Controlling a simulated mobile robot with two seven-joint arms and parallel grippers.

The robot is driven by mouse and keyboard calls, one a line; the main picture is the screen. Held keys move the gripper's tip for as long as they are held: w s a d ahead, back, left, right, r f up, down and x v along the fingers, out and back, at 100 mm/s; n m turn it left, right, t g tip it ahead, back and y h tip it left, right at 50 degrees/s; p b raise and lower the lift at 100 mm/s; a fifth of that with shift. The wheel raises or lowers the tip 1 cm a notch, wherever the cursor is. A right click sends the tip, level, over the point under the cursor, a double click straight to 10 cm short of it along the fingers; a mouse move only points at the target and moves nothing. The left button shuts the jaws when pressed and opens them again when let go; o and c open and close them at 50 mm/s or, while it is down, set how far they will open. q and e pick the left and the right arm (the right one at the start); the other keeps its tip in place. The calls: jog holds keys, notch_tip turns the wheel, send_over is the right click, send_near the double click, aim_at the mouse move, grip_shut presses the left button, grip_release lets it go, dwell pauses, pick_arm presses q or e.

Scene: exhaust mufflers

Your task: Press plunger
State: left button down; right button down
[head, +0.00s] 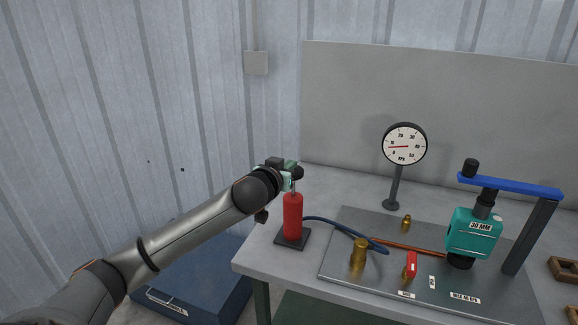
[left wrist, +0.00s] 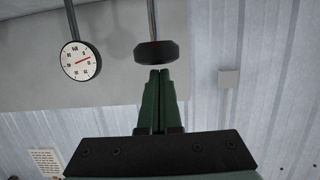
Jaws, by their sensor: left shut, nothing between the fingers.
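The red pump cylinder (head: 293,216) stands upright on a small black base at the left end of the bench. A thin metal rod rises from its top to the plunger's black knob (head: 297,173). My left gripper (head: 289,176) is at knob height, beside or just behind the rod. In the left wrist view the green fingertips (left wrist: 160,73) are together and empty. The black knob (left wrist: 155,53) on its rod appears just beyond the tips; I cannot tell whether they touch. The dial gauge (head: 404,144) stands behind and also shows in the left wrist view (left wrist: 79,60). My right gripper is out of view.
A blue hose (head: 338,226) runs from the pump to a metal plate (head: 345,268). The plate carries brass fittings, a red-handled valve (head: 411,264) and a teal press block (head: 474,233) under a blue bar (head: 510,186). A blue chest (head: 200,278) stands left of the bench.

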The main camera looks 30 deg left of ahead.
pick_arm(q)
jog(key=shift+f, duration=0.15)
